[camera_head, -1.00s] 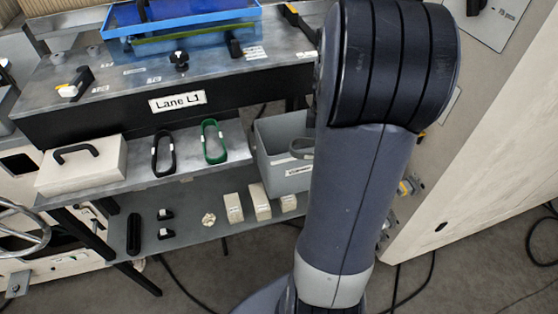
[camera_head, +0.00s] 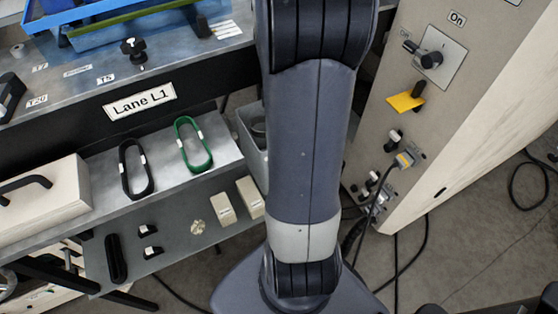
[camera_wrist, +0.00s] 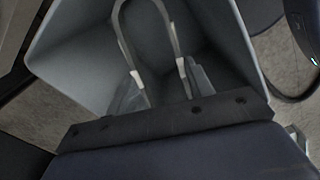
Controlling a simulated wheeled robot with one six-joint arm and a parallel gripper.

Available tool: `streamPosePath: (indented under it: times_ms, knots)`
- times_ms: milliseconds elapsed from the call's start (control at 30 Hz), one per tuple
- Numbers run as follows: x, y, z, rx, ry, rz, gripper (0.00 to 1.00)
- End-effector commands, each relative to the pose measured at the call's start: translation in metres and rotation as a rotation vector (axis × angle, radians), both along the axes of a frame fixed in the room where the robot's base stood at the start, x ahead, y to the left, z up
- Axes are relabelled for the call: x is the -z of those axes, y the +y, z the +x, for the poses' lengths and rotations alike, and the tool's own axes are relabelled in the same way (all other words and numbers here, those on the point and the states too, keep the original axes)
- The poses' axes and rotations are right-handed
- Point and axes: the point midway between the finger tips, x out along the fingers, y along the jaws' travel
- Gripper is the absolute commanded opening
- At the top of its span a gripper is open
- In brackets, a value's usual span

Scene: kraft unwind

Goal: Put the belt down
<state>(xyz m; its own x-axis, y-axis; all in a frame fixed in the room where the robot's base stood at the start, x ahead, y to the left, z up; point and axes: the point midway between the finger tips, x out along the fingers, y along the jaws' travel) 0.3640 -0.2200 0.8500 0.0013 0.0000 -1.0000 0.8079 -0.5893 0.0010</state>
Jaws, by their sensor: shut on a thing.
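In the wrist view a grey belt (camera_wrist: 172,33), a loop with pale marks, extends from between the fingers of my gripper (camera_wrist: 161,88). My gripper is shut on it. The belt shows against the inside of a grey bin (camera_wrist: 85,62); whether it touches the bin is unclear. The bin (camera_head: 250,150) is partly hidden by my arm in the head view, and my gripper is not visible there. A black belt (camera_head: 124,170) and a green belt (camera_head: 181,145) lie apart on the upper shelf, left of the bin.
A pale box with a handle (camera_head: 50,205) is at the shelf's left. Small boxes (camera_head: 223,208) and dark parts stand on the lower shelf. A cabinet with switches (camera_head: 430,60) and cables is at right.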

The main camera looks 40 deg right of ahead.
Motion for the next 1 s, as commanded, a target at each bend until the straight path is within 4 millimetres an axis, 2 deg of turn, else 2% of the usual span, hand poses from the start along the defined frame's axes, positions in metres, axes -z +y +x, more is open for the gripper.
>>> streamPosePath:
  times_ms: [200, 400, 500, 733, 900, 1000]
  knots:
    - [0.060, 0.001, -0.002, 0.000, 0.007, 0.005, 0.26]
    - [0.107, 0.001, -0.001, 0.000, 0.006, 0.004, 0.26]
    - [0.121, 0.001, -0.001, 0.000, 0.003, 0.002, 0.26]
    - [0.137, 0.001, -0.001, 0.000, 0.003, 0.002, 0.26]
    - [0.161, 0.001, -0.001, 0.000, 0.004, 0.003, 0.26]
    - [0.168, 0.000, 0.000, 0.000, 0.002, 0.001, 0.26]
